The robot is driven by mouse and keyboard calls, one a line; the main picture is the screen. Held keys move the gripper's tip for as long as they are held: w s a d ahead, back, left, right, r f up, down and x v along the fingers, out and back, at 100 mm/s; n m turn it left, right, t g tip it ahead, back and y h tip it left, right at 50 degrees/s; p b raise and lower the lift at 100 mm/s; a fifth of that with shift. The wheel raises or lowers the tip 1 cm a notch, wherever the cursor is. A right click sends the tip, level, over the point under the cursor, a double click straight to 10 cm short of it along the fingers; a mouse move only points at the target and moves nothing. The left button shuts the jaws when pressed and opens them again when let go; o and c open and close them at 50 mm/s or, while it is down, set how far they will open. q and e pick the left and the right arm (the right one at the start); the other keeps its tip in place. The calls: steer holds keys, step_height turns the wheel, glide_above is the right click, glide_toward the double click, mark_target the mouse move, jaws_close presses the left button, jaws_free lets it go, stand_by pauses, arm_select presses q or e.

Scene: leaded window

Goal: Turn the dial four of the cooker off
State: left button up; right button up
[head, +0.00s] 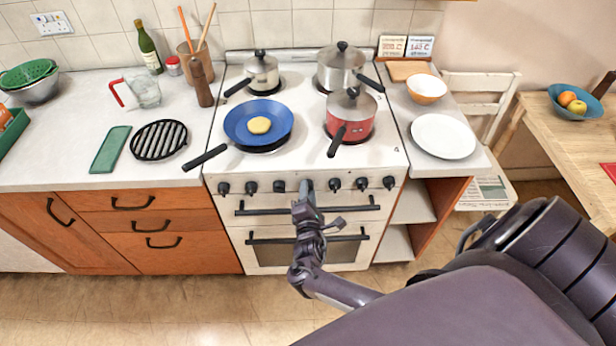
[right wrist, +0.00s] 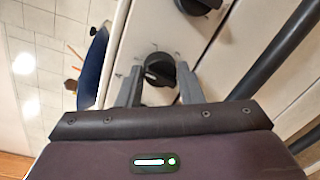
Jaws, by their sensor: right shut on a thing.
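The white cooker (head: 215,150) has a row of several black dials along its front panel. My right gripper (head: 306,186) is at the middle of that row, at the fourth dial from the left, and hides most of it in the head view. In the right wrist view, the black dial four (right wrist: 160,69) with a pale mark sits between the two fingers of my right gripper (right wrist: 157,76), which is shut on it. A neighbouring dial (right wrist: 194,5) shows at the top edge. My left gripper is in neither view.
A blue frying pan (head: 270,113), a red saucepan (head: 350,118) and two steel pots stand on the hob. An oven door handle (head: 345,205) runs just below the dials.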

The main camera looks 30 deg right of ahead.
steer(key=shift+w+d+r+n, duration=0.15)
steer(key=shift+r+n, duration=0.15)
steer(key=shift+n, duration=0.2)
steer(key=o, duration=0.8)
steer(key=shift+o, duration=0.9)
steer(key=shift+f, duration=0.15)
steer(key=v, duration=0.8)
